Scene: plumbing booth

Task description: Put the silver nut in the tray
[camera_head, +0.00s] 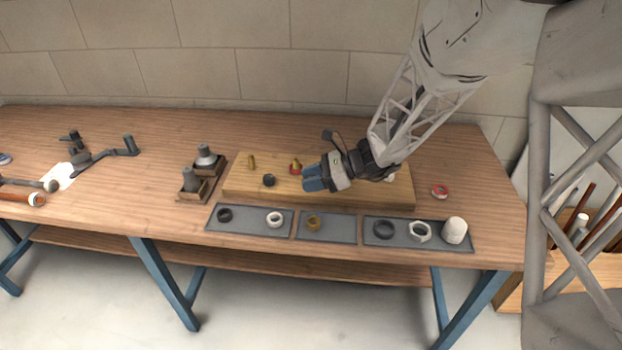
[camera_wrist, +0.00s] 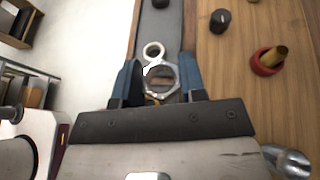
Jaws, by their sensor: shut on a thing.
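My gripper (camera_head: 312,182) is above the wooden board, its blue fingers pointing left in the head view. In the wrist view my gripper (camera_wrist: 161,82) is shut on the silver nut (camera_wrist: 176,70), a six-sided ring held between the fingertips. The held nut cannot be made out in the head view. Three flat grey trays lie along the table's front: the left tray (camera_head: 249,223) has a dark ring and a white ring, the middle tray (camera_head: 340,229) a brass ring, and the right tray (camera_head: 401,240) a dark ring, a pale nut (camera_head: 420,231) and a white cap.
The wooden board (camera_head: 238,181) bears a dark knob (camera_head: 269,180) and brass fittings (camera_head: 251,161). Two small boxes with grey fittings (camera_head: 205,158) stand left of it. A red ring (camera_head: 439,191) lies at right. Pipes and tools (camera_head: 102,155) lie far left. The back middle-left table is clear.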

